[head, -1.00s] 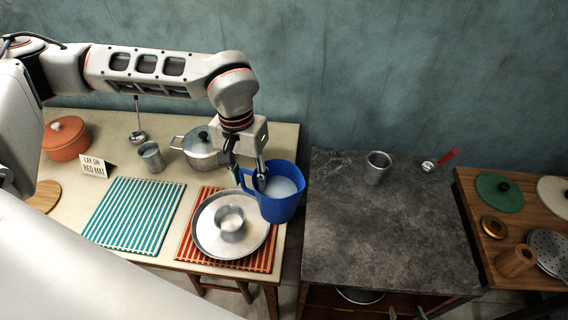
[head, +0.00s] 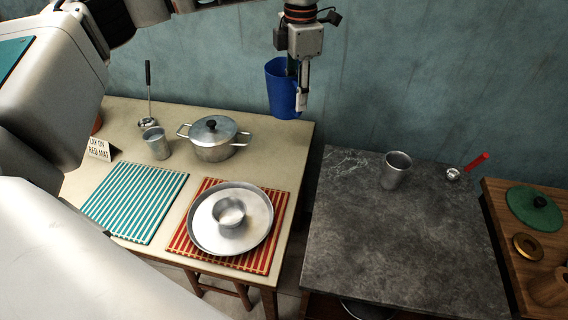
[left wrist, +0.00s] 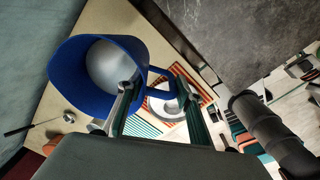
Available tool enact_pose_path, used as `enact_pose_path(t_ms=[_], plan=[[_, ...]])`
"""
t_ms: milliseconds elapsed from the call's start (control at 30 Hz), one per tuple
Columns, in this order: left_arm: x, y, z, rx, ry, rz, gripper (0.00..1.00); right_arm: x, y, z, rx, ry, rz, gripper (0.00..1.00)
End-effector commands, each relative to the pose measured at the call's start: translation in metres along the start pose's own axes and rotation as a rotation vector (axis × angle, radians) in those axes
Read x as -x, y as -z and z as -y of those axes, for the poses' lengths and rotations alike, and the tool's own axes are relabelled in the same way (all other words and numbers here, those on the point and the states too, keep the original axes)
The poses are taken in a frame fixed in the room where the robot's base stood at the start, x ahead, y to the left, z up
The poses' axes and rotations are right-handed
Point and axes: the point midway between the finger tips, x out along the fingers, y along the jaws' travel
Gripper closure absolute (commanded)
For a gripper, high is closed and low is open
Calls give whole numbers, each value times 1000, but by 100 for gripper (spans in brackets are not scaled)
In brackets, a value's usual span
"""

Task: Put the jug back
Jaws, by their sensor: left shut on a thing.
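The blue jug (head: 281,90) is in the air above the back right corner of the cream table (head: 262,130), in front of the wall. My left gripper (head: 302,100) is shut on the jug and partly covers it in the head view. In the left wrist view the jug (left wrist: 98,72) shows whitish contents, and the gripper (left wrist: 160,105) is at its handle side. A steel tray (head: 205,232) lies on the red striped mat (head: 268,250) with a small metal cup (head: 229,212) in it. My right gripper is not in view.
A lidded pot (head: 213,138), a metal cup (head: 156,142) and a ladle (head: 148,122) stand at the back of the cream table. A teal striped mat (head: 135,200) is bare. The dark stone counter (head: 400,240) holds a metal cup (head: 396,170) and a red-handled scoop (head: 466,167).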

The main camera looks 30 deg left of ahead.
Motion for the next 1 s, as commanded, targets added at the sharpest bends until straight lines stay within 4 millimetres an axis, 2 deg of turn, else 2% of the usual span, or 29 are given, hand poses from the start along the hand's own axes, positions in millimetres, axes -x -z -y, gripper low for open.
enact_pose_path(t_ms=[100,267,367,800,1000], plan=[[5,-7,-5,148,-2,-3,100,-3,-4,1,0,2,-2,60],[2,-9,-7,233,-1,-7,100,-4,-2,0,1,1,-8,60],[-14,-9,-7,240,0,-9,100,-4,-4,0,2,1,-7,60],[-115,-8,-3,237,1,-9,100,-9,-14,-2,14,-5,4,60],[-142,-9,-2,236,-2,-5,100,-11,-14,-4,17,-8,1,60]])
